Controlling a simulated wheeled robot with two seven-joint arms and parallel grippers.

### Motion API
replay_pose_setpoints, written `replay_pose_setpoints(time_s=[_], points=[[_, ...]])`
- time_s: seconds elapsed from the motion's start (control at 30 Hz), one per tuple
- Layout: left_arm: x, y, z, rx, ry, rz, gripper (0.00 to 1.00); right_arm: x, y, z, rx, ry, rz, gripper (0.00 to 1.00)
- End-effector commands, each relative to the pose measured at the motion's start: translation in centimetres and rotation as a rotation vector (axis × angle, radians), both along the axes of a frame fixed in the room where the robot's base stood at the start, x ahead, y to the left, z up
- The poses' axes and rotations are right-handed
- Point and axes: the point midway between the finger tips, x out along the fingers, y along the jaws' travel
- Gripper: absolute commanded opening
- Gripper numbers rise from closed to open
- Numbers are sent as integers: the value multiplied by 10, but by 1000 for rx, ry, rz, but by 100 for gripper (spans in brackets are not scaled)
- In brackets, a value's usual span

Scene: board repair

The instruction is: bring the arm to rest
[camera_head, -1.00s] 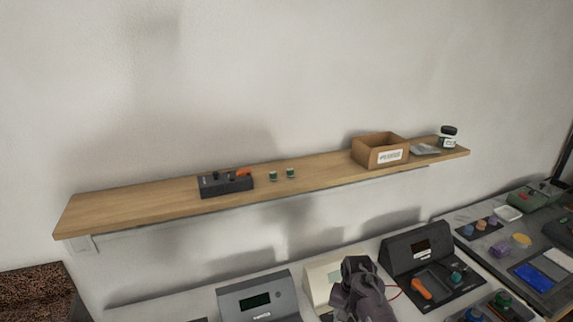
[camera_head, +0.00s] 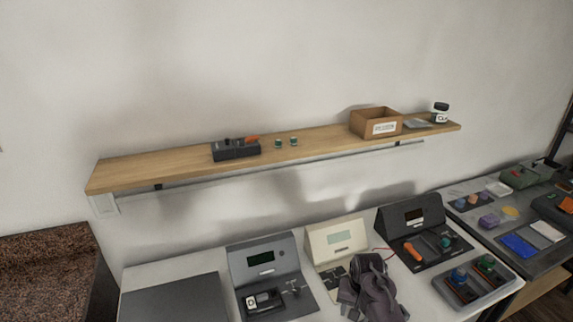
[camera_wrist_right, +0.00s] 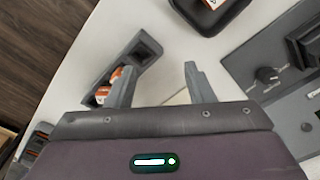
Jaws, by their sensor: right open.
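My right arm (camera_head: 371,290) shows at the bottom of the head view, over the front of the white bench, near the cream device. In the right wrist view my right gripper (camera_wrist_right: 160,84) is open, with its two fingers apart and nothing between them. Beyond the fingers lies the white bench top (camera_wrist_right: 165,75). A dark grey holder (camera_wrist_right: 125,62) with orange-and-white pieces lies beside and partly behind the left finger. My left gripper is in neither view.
A grey device (camera_head: 266,265), a cream device (camera_head: 337,240) and a black station (camera_head: 412,222) stand along the bench. A wooden shelf (camera_head: 170,165) above holds a black rack (camera_head: 236,151) and a cardboard box (camera_head: 376,123). A knobbed grey device (camera_wrist_right: 268,75) lies right of the gripper.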

Motion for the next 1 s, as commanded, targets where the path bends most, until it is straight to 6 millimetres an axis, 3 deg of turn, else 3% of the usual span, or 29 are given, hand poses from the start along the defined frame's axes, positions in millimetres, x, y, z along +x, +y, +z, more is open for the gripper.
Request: replay_pose_setpoints(time_s=[0.27,0.37,0.6,1.0], points=[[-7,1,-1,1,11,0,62,-51,-11,-1,-15,-52,93,48],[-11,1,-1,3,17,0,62,-83,-14,5,-24,-81,152,48],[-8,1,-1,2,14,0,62,-165,-16,46,-51,-164,320,48],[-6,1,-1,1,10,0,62,-233,-10,103,-65,-234,467,48]])
